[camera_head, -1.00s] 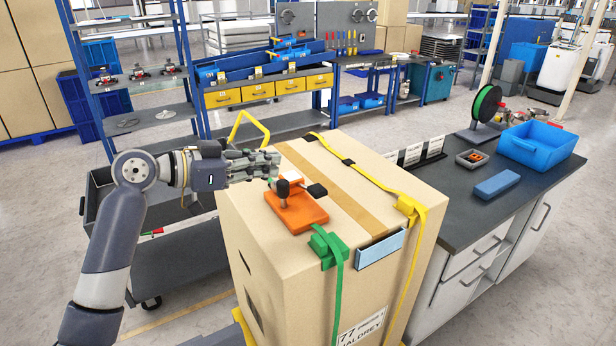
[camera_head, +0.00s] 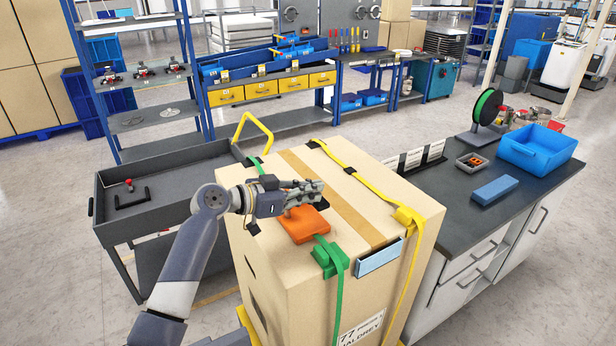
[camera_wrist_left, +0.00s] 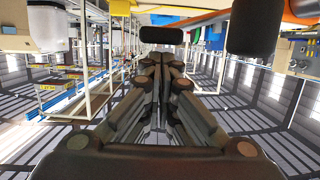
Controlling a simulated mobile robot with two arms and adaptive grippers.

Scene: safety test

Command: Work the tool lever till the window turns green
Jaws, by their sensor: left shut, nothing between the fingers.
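The orange tool (camera_head: 304,227) lies on top of a large strapped cardboard box (camera_head: 290,275), with a green strap buckle (camera_head: 331,258) in front of it. My left gripper (camera_head: 318,188) is shut and empty, directly over the back part of the tool in the head view. It hides most of the black lever and knob. In the left wrist view, the shut fingers (camera_wrist_left: 172,75) point away. A black pad (camera_wrist_left: 163,35) shows just beyond their tips, and a dark rounded knob (camera_wrist_left: 256,25) hangs at the upper right. Contact cannot be told. No window is clearly visible.
A yellow strap (camera_head: 375,190) crosses the box top at right. A grey cart (camera_head: 160,220) stands at left behind my arm. A dark-topped bench (camera_head: 450,215) with a blue bin (camera_head: 537,148) is at right.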

